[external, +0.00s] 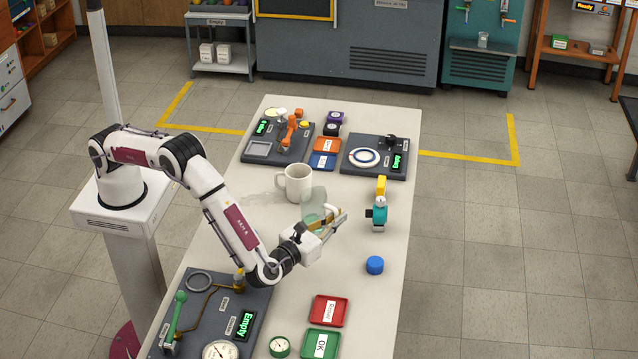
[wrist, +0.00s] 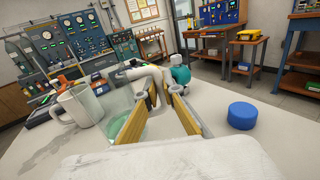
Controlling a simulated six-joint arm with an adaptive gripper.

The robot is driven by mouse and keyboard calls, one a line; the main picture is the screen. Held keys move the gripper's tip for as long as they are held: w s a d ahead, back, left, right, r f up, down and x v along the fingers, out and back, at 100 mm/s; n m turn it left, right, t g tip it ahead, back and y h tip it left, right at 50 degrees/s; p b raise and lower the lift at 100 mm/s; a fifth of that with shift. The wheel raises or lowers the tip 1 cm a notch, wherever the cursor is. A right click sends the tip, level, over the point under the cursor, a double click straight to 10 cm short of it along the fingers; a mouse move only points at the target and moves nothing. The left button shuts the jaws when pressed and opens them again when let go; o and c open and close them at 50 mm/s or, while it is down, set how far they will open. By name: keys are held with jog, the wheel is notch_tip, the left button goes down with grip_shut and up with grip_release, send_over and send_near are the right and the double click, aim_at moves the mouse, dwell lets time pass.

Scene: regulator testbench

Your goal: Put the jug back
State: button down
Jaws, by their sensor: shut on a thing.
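The jug (external: 313,203) is a see-through vessel with a pale handle, right of the white mug in the external view. In the wrist view the jug (wrist: 122,105) is left of my fingers, with pale green showing low in it. My gripper (external: 335,221) is shut on the jug's handle, its yellow-padded fingers on either side of it; the gripper also shows in the wrist view (wrist: 160,92). The jug looks upright. I cannot tell whether its base touches the table.
The white mug (external: 297,183) stands close left of the jug. A teal device (external: 378,213) and blue cap (external: 375,265) are to the right. A back right board (external: 390,168) has a white ring. The front left board (external: 250,300) has a grey ring and a display reading "Empty".

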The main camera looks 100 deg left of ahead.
jog(key=shift+f, duration=1.85)
jog(key=shift+f, duration=0.1)
jog(key=c, duration=2.2)
grip_release()
jog(key=v, duration=0.5)
notch_tip(320, 180, up, 6)
jog(key=shift+r, duration=0.6)
